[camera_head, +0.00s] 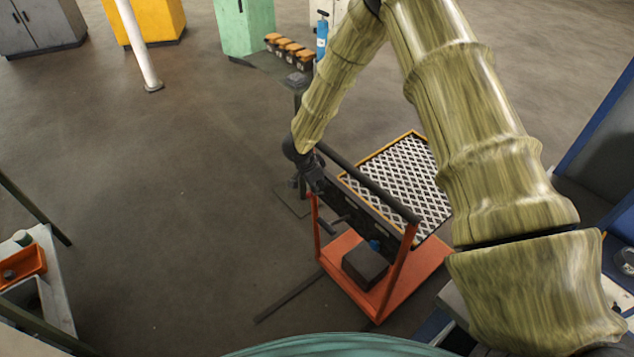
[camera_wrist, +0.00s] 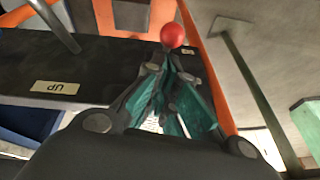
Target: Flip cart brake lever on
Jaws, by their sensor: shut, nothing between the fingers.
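The cart (camera_head: 410,265) has an orange frame and base, a dark handle bar and a dark side panel. A red ball knob (camera_wrist: 172,35), which looks like the brake lever's end, shows in the wrist view just beyond my fingertips. The lever's shaft is mostly hidden behind the fingers, and I cannot pick out the knob in the head view. My gripper (camera_wrist: 172,62) has teal-padded fingers drawn together, with nothing held; I cannot tell whether the tips touch the knob. In the head view my gripper (camera_head: 316,180) is at the cart's back left corner. The dark panel (camera_wrist: 110,65) bears an upside-down "UP" label (camera_wrist: 57,88).
An orange upright (camera_wrist: 205,75) runs close beside my fingers. Open floor (camera_head: 180,190) lies left; a blue frame (camera_head: 600,120) stands right.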

